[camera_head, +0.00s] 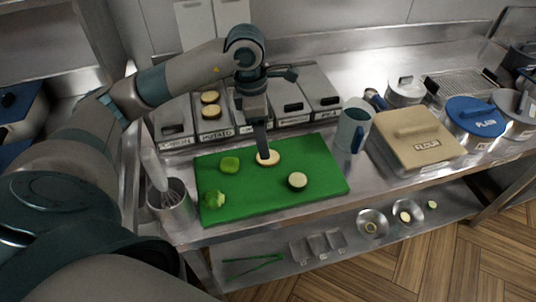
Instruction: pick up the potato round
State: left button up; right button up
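A pale potato round (272,159) with a tan edge lies flat on the green cutting board (255,190), near its back edge. My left gripper (263,152) points down over the board, its fingertips at the round and covering part of its left side. The fingers are seen edge-on, so their gap is hidden, and I cannot tell whether they touch the round. Two similar rounds (210,97) lie on the container labelled potato (212,131). My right gripper is out of view.
On the board are a green pepper piece (229,165), a broccoli floret (213,200) and a dark-rimmed pale green round (298,180). Lidded containers stand behind. A pitcher (353,127) and flour box (416,138) stand right, a whisk pot (172,207) left. The board's front right is clear.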

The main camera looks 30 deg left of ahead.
pick_arm(q)
jog(key=shift+f, duration=0.45)
jog(key=shift+d+f+p, duration=0.15)
jog(key=shift+f+p, duration=0.25)
jog(key=shift+p, duration=0.1)
jog(key=f, duration=0.1)
jog(key=f+p, duration=0.2)
jog(key=f, duration=0.1)
jog(key=shift+w+d+f, duration=0.1)
jog(key=shift+w+d, duration=0.15)
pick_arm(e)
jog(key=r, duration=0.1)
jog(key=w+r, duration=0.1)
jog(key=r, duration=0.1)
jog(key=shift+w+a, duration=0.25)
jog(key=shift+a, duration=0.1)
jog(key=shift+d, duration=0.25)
pick_arm(q)
jog(key=shift+c, duration=0.6)
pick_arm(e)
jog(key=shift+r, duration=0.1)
pick_arm(q)
jog(key=c, duration=0.8)
